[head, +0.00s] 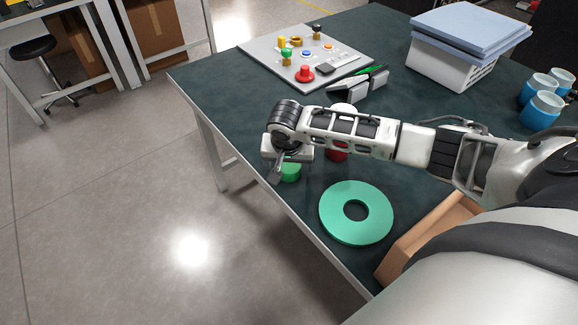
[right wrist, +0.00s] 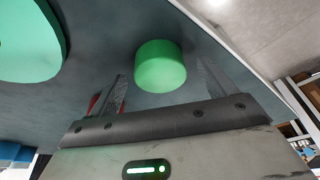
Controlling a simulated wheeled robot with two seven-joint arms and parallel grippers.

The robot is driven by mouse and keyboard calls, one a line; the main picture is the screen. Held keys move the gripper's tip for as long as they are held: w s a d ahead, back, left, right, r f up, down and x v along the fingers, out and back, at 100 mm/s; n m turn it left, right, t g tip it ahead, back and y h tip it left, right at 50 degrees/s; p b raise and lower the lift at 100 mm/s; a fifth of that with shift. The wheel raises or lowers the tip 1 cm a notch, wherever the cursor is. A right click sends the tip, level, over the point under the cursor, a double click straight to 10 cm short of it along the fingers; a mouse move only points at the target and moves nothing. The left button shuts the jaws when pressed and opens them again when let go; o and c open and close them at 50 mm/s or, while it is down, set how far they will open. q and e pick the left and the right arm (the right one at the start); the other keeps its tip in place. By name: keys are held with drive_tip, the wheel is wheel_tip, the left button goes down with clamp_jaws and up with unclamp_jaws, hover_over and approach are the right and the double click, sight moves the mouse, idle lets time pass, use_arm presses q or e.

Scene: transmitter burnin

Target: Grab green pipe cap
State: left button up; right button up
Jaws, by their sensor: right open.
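The green pipe cap (head: 289,172) is a short green cylinder standing on the dark table near its left edge. My right gripper (head: 281,162) is just above it and partly hides it in the head view. In the right wrist view, the green pipe cap (right wrist: 160,66) lies between the two spread fingers of my right gripper (right wrist: 162,78), toward their tips. The fingers are open, and I see no clear contact with the cap. My left gripper is not in view.
A green ring (head: 342,229) lies close to the cap, with a tan wooden tray (head: 425,238) beyond it. A red piece (head: 337,153) is partly under my right arm. A grey control panel (head: 265,59), white bin (head: 452,70) and blue cups (head: 541,112) stand farther back.

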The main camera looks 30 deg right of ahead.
drive_tip(key=c, duration=1)
